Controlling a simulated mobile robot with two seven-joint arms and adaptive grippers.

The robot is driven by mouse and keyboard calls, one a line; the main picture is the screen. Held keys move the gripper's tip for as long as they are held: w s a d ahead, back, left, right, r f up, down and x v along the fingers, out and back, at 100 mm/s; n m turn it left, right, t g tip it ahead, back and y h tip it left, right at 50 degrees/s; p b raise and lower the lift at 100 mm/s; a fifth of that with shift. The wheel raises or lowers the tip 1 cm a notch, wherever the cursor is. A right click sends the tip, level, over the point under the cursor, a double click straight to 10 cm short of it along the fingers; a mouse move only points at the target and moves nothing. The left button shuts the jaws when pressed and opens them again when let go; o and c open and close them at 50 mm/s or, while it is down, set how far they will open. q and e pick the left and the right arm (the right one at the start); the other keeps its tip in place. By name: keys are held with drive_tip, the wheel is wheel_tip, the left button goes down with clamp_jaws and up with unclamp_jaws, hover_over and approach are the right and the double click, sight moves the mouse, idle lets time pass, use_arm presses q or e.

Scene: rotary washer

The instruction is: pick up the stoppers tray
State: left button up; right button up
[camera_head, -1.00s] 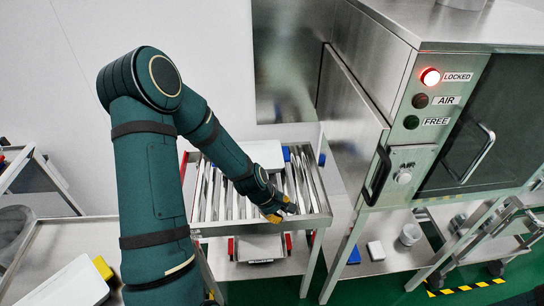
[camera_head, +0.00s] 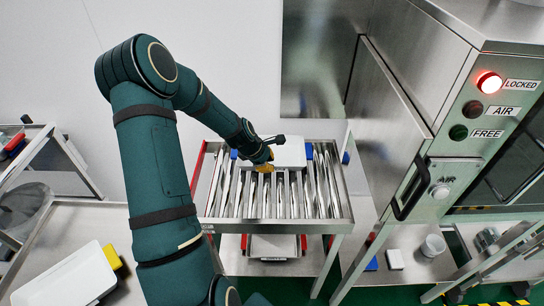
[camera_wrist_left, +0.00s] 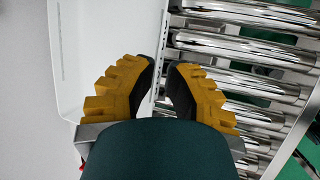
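A white tray (camera_head: 284,154) with blue end pieces lies at the back of the roller table. My left gripper (camera_head: 264,168), with yellow fingers, is at its front left edge. In the left wrist view, the tray's white side (camera_wrist_left: 105,35) lies to the left, and its rim runs up from between the fingers. My left gripper (camera_wrist_left: 168,75) is open there, with a narrow gap between its fingertips. I cannot tell whether the fingers touch the rim. No label shows that this is the stoppers tray. My right gripper is out of view.
The roller table (camera_head: 345,212) has bare metal rollers in front of the tray. A white tray with a yellow end (camera_head: 68,278) lies at lower left. The steel washer (camera_head: 440,110) stands close on the right, its red LOCKED lamp lit.

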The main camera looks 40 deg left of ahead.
use_arm(q)
drive_tip(key=shift+b+x, duration=0.55)
drive_tip(key=shift+x, duration=2.2)
drive_tip(key=shift+a, duration=0.1)
drive_tip(key=shift+r, duration=0.1)
clamp_jaws()
